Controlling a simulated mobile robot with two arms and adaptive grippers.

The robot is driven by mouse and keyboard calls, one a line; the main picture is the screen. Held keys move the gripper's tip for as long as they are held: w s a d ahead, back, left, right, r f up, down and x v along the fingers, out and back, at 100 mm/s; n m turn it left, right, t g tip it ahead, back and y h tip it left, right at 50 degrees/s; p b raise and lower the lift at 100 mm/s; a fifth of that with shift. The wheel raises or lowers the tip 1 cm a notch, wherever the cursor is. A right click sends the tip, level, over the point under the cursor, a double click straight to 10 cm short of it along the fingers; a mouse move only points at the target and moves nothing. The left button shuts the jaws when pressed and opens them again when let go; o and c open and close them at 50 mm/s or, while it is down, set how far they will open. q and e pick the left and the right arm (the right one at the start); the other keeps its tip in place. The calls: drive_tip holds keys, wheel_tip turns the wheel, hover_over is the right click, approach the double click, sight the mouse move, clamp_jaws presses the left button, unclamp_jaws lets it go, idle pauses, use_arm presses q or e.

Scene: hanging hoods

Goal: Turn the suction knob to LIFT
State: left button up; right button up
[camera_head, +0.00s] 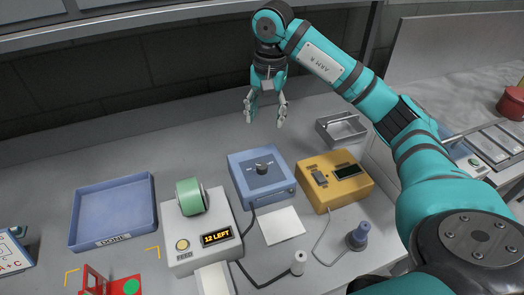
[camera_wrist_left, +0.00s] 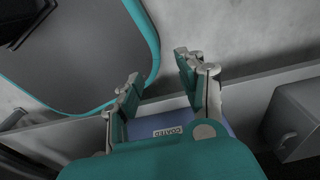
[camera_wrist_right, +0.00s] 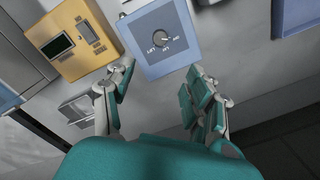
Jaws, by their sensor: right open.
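The suction knob (camera_head: 262,168) is a dark round knob on top of a blue box (camera_head: 250,186) on the bench. My left gripper (camera_wrist_left: 162,78) is open and empty in the left wrist view, and is not in the head view.
A yellow box (camera_head: 322,191) stands right of the blue box, and a metal tray (camera_head: 325,130) behind it. A counter box (camera_head: 190,262) reading "12 LEFT" with a green roll (camera_head: 190,197) stands left. A blue DONE tray (camera_head: 92,228) lies farther left. Cables run in front.

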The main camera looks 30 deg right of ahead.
drive_tip(key=p, duration=0.2)
hover_over(262, 165)
drive_tip(key=f, duration=0.8)
drive_tip(key=shift+s+d+f, duration=0.15)
drive_tip(key=shift+s, duration=0.2)
drive_tip(key=f, duration=0.2)
drive_tip(key=f+p, duration=0.1)
drive_tip(key=f, duration=0.4)
drive_tip(key=shift+w+f+p, duration=0.1)
drive_tip(key=shift+w+p, duration=0.15)
drive_tip(key=shift+p, duration=0.05)
drive_tip(key=shift+w+f, duration=0.1)
drive_tip(key=shift+f, duration=0.55)
drive_tip(key=shift+c, duration=0.8)
clamp_jaws()
use_arm(q)
drive_tip(key=r, duration=0.1)
drive_tip(key=s+r, duration=0.1)
drive_tip(key=a+r, duration=0.1)
drive_tip(key=shift+s+r, duration=0.2)
drive_tip(key=shift+r, duration=0.05)
